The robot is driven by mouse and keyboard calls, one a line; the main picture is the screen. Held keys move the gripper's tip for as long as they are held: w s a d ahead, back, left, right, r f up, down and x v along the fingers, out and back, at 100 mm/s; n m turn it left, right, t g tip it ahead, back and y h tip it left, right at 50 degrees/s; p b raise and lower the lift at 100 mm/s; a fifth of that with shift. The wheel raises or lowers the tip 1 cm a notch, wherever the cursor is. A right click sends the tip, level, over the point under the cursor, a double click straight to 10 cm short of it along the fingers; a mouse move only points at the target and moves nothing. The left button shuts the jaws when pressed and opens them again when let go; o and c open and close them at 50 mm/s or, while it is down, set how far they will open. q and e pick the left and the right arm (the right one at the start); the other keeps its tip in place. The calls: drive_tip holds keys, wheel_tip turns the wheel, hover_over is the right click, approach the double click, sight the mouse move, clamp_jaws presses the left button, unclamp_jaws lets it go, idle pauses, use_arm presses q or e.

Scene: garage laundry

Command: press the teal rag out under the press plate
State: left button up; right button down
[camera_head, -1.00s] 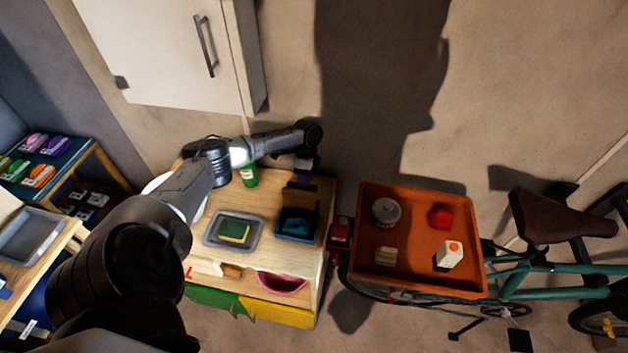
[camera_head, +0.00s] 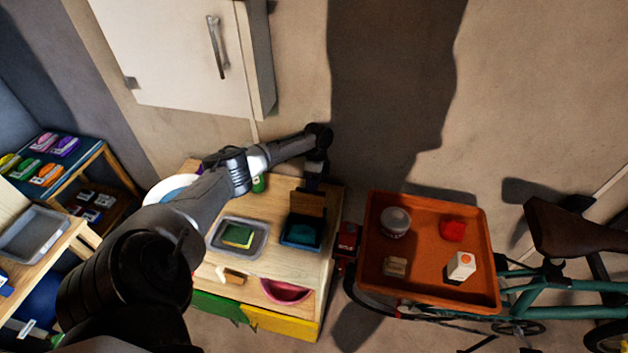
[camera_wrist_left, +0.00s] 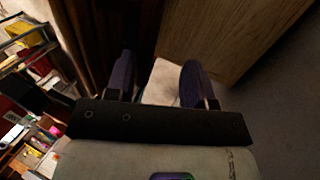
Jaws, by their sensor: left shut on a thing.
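The teal rag (camera_head: 303,235) lies in a small dark blue tray (camera_head: 287,243) at the right of the wooden bench. The brown press plate (camera_head: 308,204) stands raised at the tray's back edge, with the rag uncovered in front of it. My left gripper (camera_head: 315,181) is at the top of the plate, pointing down. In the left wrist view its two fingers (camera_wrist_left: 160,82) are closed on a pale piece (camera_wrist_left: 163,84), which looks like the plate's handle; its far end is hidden. My right gripper is not in view.
A grey tray with a green-and-yellow sponge (camera_head: 238,236) is left of the press. A green bottle (camera_head: 258,183) is partly behind my left arm. A pink bowl (camera_head: 286,290) sits below.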

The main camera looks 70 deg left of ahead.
use_arm(q)
drive_tip(key=x, duration=0.2)
drive_tip(key=shift+s+f, duration=0.15)
drive_tip(key=shift+f, duration=0.15)
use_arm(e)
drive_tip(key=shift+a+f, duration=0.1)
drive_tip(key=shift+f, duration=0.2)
use_arm(q)
drive_tip(key=o, duration=0.8)
drive_tip(key=shift+a+r, duration=0.15)
drive_tip(key=shift+a, duration=0.05)
drive_tip(key=shift+c, duration=0.2)
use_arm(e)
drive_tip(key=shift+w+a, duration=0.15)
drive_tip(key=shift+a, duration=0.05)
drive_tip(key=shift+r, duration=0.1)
use_arm(q)
drive_tip(key=v, duration=1)
drive_tip(key=shift+w, duration=0.25)
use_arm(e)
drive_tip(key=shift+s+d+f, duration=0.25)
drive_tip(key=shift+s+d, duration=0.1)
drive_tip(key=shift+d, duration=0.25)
